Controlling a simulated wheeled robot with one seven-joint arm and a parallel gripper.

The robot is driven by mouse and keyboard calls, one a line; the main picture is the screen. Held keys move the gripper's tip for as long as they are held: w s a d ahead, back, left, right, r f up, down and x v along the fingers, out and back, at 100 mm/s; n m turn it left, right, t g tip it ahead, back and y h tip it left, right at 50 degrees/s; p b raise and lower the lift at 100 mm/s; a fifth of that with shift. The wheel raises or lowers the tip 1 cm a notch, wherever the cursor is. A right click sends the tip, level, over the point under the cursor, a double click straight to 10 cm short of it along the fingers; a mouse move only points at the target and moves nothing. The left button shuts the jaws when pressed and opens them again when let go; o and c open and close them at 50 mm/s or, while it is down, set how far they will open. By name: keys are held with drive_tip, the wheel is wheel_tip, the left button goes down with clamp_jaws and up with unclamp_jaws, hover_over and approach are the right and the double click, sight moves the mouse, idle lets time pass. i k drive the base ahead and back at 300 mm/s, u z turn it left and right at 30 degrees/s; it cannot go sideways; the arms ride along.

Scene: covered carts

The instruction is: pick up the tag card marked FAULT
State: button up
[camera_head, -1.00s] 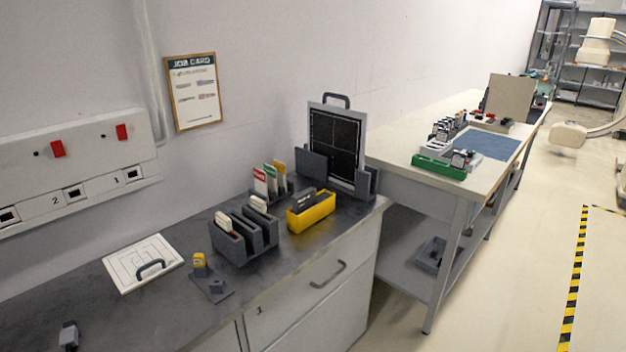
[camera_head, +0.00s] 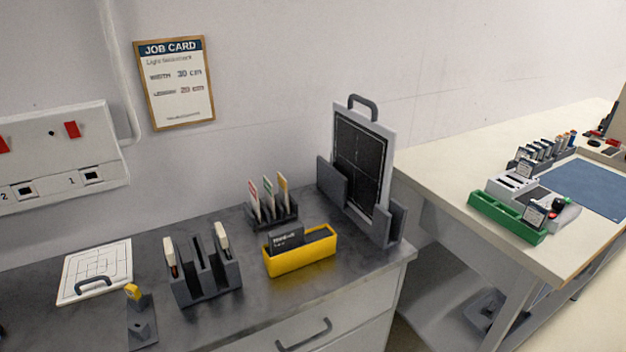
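A small dark rack (camera_head: 272,217) stands on the grey counter behind the yellow bin. My gripper is not in view.
A yellow bin (camera_head: 300,262) with dark cards stands in front of the rack. A grey slotted holder (camera_head: 206,288) is to the left, and a framed dark panel (camera_head: 362,160) in a stand to the right. A white board (camera_head: 95,270) lies farther left. A job card (camera_head: 177,85) hangs above.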

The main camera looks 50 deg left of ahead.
sight(253, 192)
drive_tip(key=u, duration=0.7)
drive_tip(key=i, duration=1)
drive_tip(key=u, duration=1.4)
drive_tip(key=i, duration=0.4)
drive_tip(key=u, duration=0.35)
